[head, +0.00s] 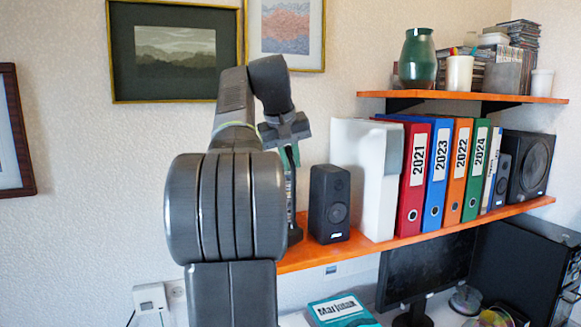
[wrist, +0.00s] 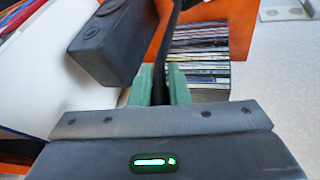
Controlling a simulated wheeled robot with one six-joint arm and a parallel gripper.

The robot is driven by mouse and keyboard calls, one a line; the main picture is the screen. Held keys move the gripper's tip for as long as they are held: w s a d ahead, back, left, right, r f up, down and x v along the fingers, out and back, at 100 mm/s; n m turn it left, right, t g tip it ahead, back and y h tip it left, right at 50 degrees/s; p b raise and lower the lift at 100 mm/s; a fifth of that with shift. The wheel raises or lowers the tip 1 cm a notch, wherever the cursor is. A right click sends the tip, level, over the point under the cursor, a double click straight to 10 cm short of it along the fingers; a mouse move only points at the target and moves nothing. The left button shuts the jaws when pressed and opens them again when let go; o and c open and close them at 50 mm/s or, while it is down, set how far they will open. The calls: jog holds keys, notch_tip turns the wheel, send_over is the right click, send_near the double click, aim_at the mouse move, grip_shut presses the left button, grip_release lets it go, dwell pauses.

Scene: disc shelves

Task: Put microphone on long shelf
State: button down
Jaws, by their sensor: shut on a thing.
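My gripper (head: 289,155) points down over the left end of the long orange shelf (head: 300,258), left of a small black speaker (head: 329,205). In the wrist view its green fingers (wrist: 160,88) are shut on a thin dark stem, which appears to be the microphone (wrist: 174,45). The stem runs between the speaker and a stack of disc cases. In the head view my arm hides most of this spot, and I cannot tell whether the microphone touches the shelf.
The disc cases (wrist: 198,52) stand close beside the held stem. A white box (head: 358,180), several binders (head: 411,180) and a larger speaker (head: 530,165) fill the long shelf to the right. A shorter shelf (head: 455,96) hangs above. A monitor (head: 425,270) stands below.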

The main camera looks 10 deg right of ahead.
jog(key=shift+f, duration=0.85)
jog(key=shift+f, duration=0.15)
jog(key=c, duration=1.4)
grip_release()
jog(key=v, duration=1.2)
jog(key=shift+s, duration=0.1)
